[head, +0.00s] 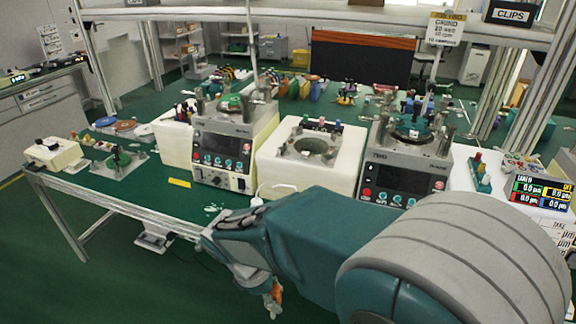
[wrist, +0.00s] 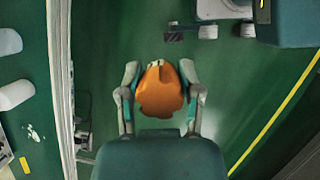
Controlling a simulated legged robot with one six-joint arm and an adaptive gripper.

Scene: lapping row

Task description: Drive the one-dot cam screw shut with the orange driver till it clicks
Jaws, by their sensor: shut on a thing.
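My gripper (head: 270,296) hangs low in front of the green bench in the head view, over the floor. In the wrist view my gripper (wrist: 160,76) has its two fingers on either side of an orange, rounded body, the orange driver (wrist: 160,92), and is shut on it. A little of the driver (head: 276,290) shows between the fingers in the head view. The driver's tip is not clear in either view. I cannot make out the one-dot cam screw in either view.
The green bench (head: 130,197) carries lapping machines, including a grey one with a dark panel (head: 222,150) and a white one with a round opening (head: 312,150). A metal shelf crosses above. In the wrist view the bench's rail (wrist: 60,90) runs left; green floor lies around the gripper.

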